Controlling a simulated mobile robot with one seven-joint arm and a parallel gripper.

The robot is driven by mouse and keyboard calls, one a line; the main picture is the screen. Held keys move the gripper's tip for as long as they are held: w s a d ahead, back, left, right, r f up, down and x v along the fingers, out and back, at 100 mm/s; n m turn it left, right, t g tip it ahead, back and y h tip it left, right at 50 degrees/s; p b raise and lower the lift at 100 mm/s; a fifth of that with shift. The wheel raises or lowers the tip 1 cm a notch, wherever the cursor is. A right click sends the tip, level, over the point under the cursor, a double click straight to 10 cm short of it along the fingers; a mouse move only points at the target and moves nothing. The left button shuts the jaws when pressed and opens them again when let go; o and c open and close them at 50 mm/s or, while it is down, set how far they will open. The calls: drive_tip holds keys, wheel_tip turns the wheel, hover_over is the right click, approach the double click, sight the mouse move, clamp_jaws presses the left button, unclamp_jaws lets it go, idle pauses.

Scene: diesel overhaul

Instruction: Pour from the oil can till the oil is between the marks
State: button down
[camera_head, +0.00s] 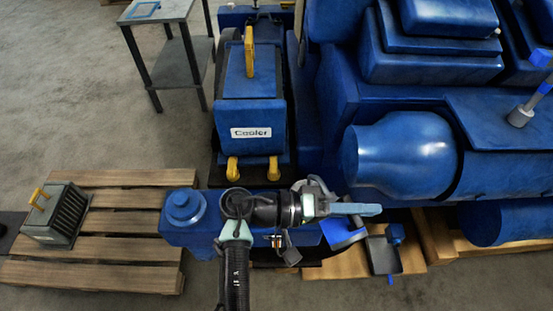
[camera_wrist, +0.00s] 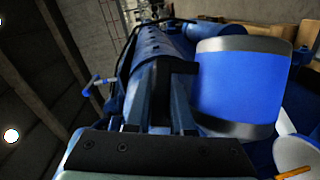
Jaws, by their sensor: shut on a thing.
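My gripper (camera_head: 352,209) is shut on the black handle (camera_wrist: 178,75) of the oil can. The oil can (camera_wrist: 236,85) is a blue cylinder with grey bands at both ends, close in front of my gripper in the wrist view. In the head view the can (camera_head: 342,231) shows below my gripper, partly hidden by it, and looks tilted. It is in front of the blue engine (camera_head: 400,155). I cannot see the spout clearly, any oil stream, the oil level or the marks.
A grey tray (camera_head: 383,255) with a small blue part (camera_head: 396,233) lies right of the can. A blue unit labelled Cooler (camera_head: 250,110) stands behind my arm. A blue capped housing (camera_head: 185,212) is left. A finned grey block (camera_head: 55,214) sits on a pallet (camera_head: 110,235).

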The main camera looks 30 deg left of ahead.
sight(363, 230)
drive_tip(key=shift+r, duration=0.1)
idle(0.4)
drive_tip(key=f+b, duration=0.1)
drive_tip(key=d+f+m, duration=0.1)
drive_tip(key=s+f+b, duration=0.1)
drive_tip(key=shift+d+f+m+y+b, duration=0.1)
drive_tip(key=shift+d+m+y+b, duration=0.15)
drive_tip(key=shift+m+y+b, duration=0.05)
drive_tip(key=shift+d+f, duration=0.15)
drive_tip(key=shift+f, duration=0.1)
drive_tip(key=shift+s+r+m+y, duration=0.1)
drive_tip(key=shift+r+m+y, duration=0.05)
drive_tip(key=shift+m+y, duration=0.15)
wheel_tip(363, 230, up, 9)
drive_tip(key=p, duration=0.7)
drive_tip(key=shift+d, duration=0.1)
